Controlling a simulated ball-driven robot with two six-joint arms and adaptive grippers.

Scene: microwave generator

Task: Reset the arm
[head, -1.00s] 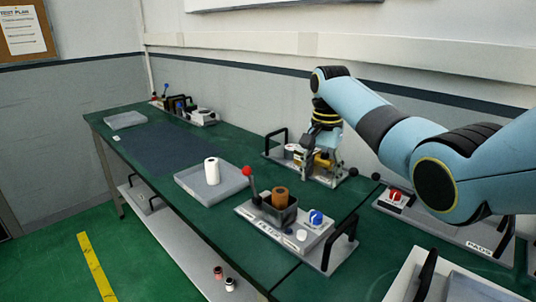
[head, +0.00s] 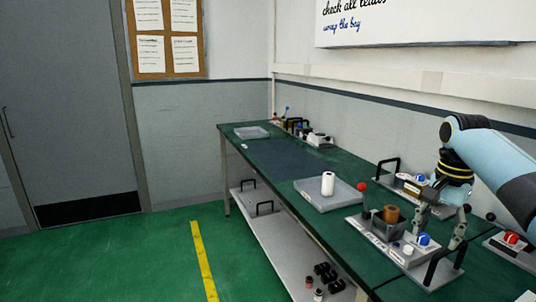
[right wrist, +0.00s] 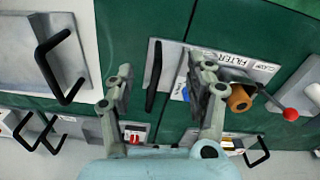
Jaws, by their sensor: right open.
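My right gripper (head: 438,230) is open and empty, pointing down by the right end of the FILTER fixture (head: 408,256). In the right wrist view its two fingers (right wrist: 158,72) are spread wide, with green bench top and the fixture's black handle (right wrist: 153,76) showing between them. Nothing is held. In the head view, the fingers partly cover the right end of the fixture. My left gripper is not in view.
The fixture carries a red-knobbed lever (head: 362,187), an orange-brown cylinder (head: 391,214) and a blue knob (head: 424,239). A grey tray (head: 310,197) with a white roll (head: 327,183) stands left of it. Bare dark mat (head: 285,158) lies farther back.

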